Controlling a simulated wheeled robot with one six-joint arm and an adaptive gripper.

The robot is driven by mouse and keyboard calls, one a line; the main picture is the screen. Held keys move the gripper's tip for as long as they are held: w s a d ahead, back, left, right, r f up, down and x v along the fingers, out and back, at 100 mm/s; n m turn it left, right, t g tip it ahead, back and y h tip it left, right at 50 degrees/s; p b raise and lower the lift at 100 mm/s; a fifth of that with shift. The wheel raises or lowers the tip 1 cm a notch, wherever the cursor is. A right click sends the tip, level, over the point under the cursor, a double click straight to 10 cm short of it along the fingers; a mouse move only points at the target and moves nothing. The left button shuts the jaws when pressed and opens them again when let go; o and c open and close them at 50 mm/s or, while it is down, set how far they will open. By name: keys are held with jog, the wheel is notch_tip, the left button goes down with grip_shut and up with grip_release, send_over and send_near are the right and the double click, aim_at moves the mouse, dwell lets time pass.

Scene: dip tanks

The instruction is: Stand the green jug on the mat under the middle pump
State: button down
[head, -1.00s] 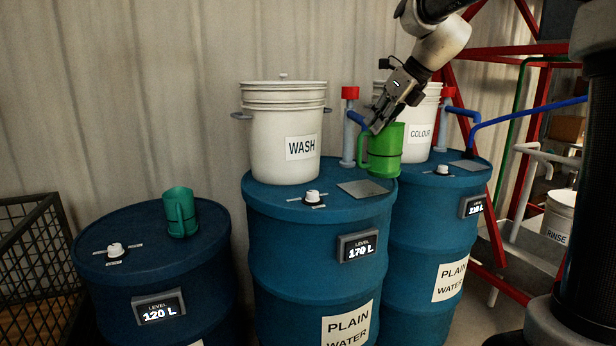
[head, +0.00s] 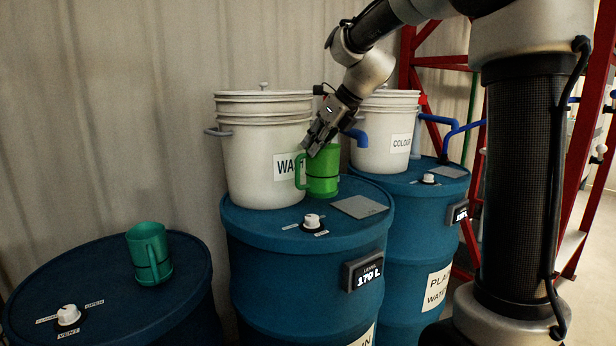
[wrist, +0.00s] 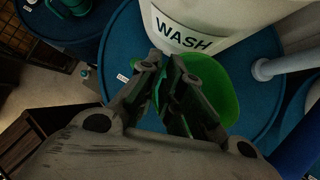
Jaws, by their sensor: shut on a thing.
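The bright green jug (head: 323,172) is upright in front of the WASH bucket's right side, over the middle drum. My gripper (head: 318,143) is shut on its upper wall from above; the jug's handle points left. In the wrist view, the fingers (wrist: 168,76) close at the wall of the jug (wrist: 222,88). The grey mat (head: 360,207) lies bare on the drum top, to the right of and nearer than the jug. The middle pump's blue spout (head: 357,136) shows behind my gripper; its column is mostly hidden. Whether the jug's base touches the drum, I cannot tell.
The white WASH bucket (head: 262,150) stands close behind the jug. A white vent knob (head: 312,220) sits at the drum's front. A teal jug (head: 149,253) stands on the left drum. The COLOUR bucket (head: 385,135) and another mat (head: 446,171) are on the right drum.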

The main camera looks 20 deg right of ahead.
aim_at(319, 159)
notch_tip(319, 159, down, 6)
jog(key=shift+r, duration=0.1)
jog(key=c, duration=1.6)
grip_release()
jog(key=shift+o, duration=0.2)
